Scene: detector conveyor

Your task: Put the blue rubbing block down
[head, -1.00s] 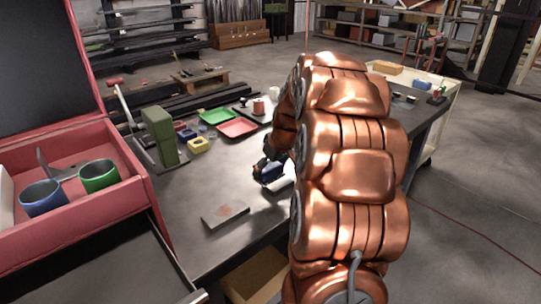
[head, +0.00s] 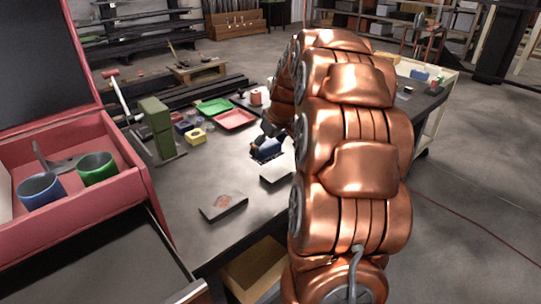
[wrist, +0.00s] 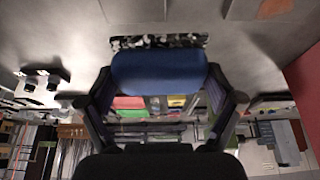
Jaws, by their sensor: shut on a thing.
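The blue rubbing block (head: 267,149) is in my gripper (head: 270,138), over the far middle part of the dark metal table (head: 200,240). In the wrist view the blue block (wrist: 160,72) sits between the two fingers of my gripper (wrist: 160,82), with a finger at each end. A speckled, rough strip shows along its table-side edge. A pale flat piece (head: 277,172) lies on the table just nearer than the block. I cannot tell whether the block touches the table.
A flat grey plate with a reddish mark (head: 223,206) lies nearer on the table. A green block stand (head: 158,130), a yellow block (head: 195,136), a red tray (head: 235,119) and a green tray (head: 213,106) stand behind. A red toolbox (head: 135,185) is left. Bare table lies between.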

